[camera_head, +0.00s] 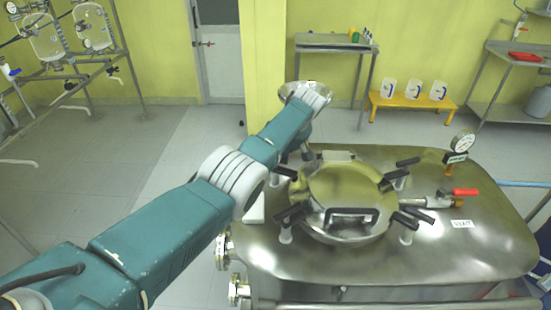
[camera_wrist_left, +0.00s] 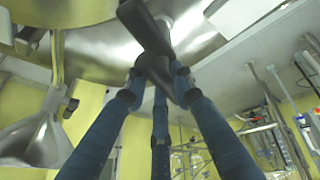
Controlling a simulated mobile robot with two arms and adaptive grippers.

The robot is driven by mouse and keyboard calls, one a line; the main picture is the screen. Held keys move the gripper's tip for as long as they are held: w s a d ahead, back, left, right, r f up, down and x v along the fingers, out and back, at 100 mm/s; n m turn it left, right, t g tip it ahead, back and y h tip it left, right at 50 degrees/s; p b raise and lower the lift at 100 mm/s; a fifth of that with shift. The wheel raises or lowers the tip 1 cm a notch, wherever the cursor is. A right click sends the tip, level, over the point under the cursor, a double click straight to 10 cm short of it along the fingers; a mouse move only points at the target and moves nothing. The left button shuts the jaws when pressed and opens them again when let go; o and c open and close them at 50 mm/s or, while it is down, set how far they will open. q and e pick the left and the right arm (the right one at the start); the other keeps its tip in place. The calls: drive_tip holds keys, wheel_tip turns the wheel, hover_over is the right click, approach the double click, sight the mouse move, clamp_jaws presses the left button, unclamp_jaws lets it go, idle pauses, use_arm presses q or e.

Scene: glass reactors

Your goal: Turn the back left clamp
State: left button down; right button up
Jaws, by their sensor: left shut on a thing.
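The back left clamp's black handle (camera_wrist_left: 146,28) shows close up in the left wrist view, running from the upper left down between the fingers. My left gripper (camera_wrist_left: 157,78) has its three blue-grey fingers closed on this handle. In the head view my teal and white arm covers most of this gripper and much of the clamp. The metal round lid (camera_head: 345,188) sits on the reactor top. Other black-handled clamps stand around it: front left (camera_head: 291,214), front right (camera_head: 413,217) and back right (camera_head: 399,171). My right gripper is not in view.
The steel reactor top (camera_head: 475,235) carries a pressure gauge (camera_head: 463,142) and a red-handled valve (camera_head: 465,192) on the right. Behind are a metal side table (camera_head: 335,42) and a yellow bench (camera_head: 412,103). Glass vessels (camera_head: 45,38) stand at the far left.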

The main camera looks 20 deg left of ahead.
use_arm(q)
drive_tip(key=shift+f, duration=0.1)
drive_tip(key=c, duration=1.4)
unclamp_jaws()
drive_tip(key=v, duration=1.2)
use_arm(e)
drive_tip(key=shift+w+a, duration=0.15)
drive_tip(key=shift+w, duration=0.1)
use_arm(q)
drive_tip(key=shift+d, duration=0.1)
